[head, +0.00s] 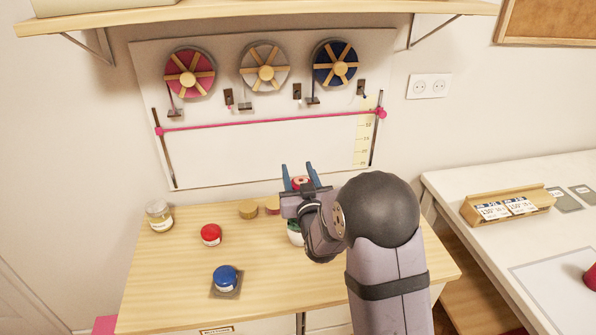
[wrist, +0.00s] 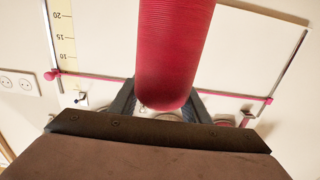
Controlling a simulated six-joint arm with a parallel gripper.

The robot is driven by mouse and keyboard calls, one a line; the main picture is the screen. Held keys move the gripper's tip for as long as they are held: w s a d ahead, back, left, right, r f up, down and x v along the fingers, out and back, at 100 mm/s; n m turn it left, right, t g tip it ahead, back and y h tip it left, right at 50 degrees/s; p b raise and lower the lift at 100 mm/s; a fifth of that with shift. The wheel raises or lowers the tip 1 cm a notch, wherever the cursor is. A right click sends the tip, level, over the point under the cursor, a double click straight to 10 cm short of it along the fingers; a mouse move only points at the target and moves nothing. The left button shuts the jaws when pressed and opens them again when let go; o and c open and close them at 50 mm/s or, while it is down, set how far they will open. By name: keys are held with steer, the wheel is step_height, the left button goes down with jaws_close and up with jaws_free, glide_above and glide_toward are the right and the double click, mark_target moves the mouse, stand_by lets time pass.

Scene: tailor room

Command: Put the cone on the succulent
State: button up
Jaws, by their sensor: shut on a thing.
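My gripper (head: 298,175) is above the back right of the wooden tabletop, its blue fingers pointing up toward the wall board. It is shut on a red cone (wrist: 172,50), which looks ridged like wound thread in the wrist view. The cone's red end (head: 301,183) shows between the fingers in the head view. A white and green thing (head: 294,232) stands on the tabletop below my gripper, mostly hidden by it. It may be the succulent, but I cannot tell.
On the wooden tabletop (head: 160,275) are a glass jar (head: 159,215), a red-lidded jar (head: 210,234), a blue-lidded jar (head: 226,277) on a grey square and two low round pieces (head: 248,209). A pink rod (head: 270,122) crosses the wall board. A white table (head: 480,180) stands right.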

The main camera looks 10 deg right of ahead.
steer(key=shift+f, duration=0.2)
steer(key=o, duration=1.5)
steer(key=shift+r, duration=0.1)
steer(key=shift+r, duration=0.15)
steer(key=shift+s, duration=0.25)
steer(key=s+b, duration=1.1)
steer(key=shift+s, duration=0.25)
